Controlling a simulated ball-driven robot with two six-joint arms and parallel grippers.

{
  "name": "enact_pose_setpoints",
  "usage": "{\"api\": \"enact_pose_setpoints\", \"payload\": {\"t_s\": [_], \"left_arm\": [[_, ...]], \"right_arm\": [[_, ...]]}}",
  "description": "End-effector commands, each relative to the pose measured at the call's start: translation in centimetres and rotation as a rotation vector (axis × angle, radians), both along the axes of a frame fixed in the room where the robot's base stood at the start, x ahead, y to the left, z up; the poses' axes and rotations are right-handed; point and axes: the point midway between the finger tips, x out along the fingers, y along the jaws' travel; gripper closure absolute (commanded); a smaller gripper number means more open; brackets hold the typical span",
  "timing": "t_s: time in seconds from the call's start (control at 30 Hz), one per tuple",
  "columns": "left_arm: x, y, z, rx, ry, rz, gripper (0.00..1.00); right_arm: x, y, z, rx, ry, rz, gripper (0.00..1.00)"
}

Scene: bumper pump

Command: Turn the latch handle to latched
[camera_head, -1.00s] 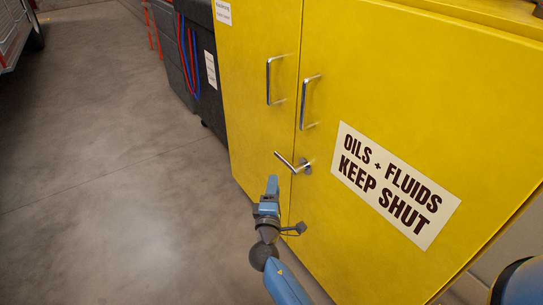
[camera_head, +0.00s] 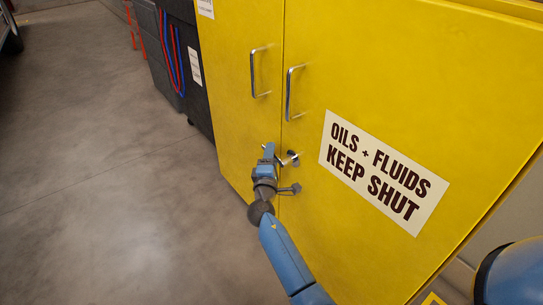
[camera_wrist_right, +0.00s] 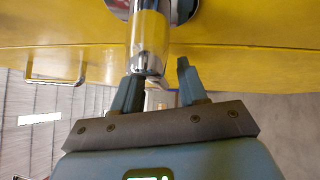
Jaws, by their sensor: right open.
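The chrome latch handle (camera_head: 292,159) sits on the yellow cabinet's right door, close to the seam between the doors. Its lever points left and slightly up, and my right gripper (camera_head: 268,149) partly covers it. In the right wrist view the bright lever (camera_wrist_right: 148,45) comes down from its round base at the top, its end near the left finger. The right gripper (camera_wrist_right: 158,82) is open there, with a gap between its fingers. I cannot tell whether a finger touches the lever. My left gripper is not in view.
The yellow cabinet (camera_head: 350,75) has two upright pull handles (camera_head: 260,72) (camera_head: 294,93) above the latch and a sign (camera_head: 382,172) on its right door. A dark bin (camera_head: 180,60) with red and blue hoses stands to the left. The concrete floor (camera_head: 95,190) on the left is clear.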

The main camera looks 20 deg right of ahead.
Motion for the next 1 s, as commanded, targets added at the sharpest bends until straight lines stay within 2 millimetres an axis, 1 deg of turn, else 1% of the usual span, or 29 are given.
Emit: {"api": "enact_pose_setpoints", "payload": {"t_s": [0.1, 0.37, 0.4, 0.47, 0.6, 0.67, 1.0], "left_arm": [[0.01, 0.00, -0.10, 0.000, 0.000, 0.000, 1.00], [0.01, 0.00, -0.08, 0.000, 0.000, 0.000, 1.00], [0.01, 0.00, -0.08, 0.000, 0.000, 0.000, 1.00], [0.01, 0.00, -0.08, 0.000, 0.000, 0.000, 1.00], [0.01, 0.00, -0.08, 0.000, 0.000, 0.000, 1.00], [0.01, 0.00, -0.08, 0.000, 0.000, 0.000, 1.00], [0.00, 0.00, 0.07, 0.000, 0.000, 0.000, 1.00]], "right_arm": [[0.42, -0.22, 0.07, 0.000, 0.000, 0.000, 0.58], [0.48, -0.26, 0.11, 0.001, 0.000, 0.000, 0.58], [0.48, -0.26, 0.11, 0.001, 0.000, 0.000, 0.61], [0.47, -0.25, 0.10, 0.001, 0.000, 0.000, 0.70], [0.46, -0.24, 0.09, 0.001, 0.000, 0.000, 0.91], [0.46, -0.24, 0.08, 0.001, 0.000, 0.000, 1.00], [0.44, -0.24, 0.11, 0.000, 0.003, -0.001, 1.00]]}}
